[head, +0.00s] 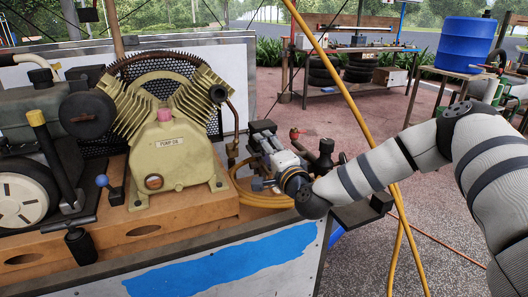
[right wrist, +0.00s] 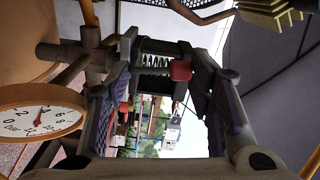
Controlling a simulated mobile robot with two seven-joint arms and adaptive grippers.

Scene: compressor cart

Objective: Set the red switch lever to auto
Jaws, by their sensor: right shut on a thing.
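The red switch lever (right wrist: 180,70) shows in the right wrist view as a small red block beside a spring and a dark bar, between the far ends of my fingers. My right gripper (right wrist: 160,75) reaches in around it and is shut on it; the exact contact is partly hidden by the dark fingers. In the head view my right gripper (head: 264,137) is at the fittings right of the pump, and the lever cannot be made out clearly behind it. The auto marking cannot be read. My left gripper is out of view.
A round gauge (right wrist: 40,120) sits close to my right gripper. The beige pump (head: 172,150) stands on the cart at the left. A red handle (head: 294,133) and a black knob (head: 326,147) are close by. A yellow hose (head: 345,90) hangs across the arm's area.

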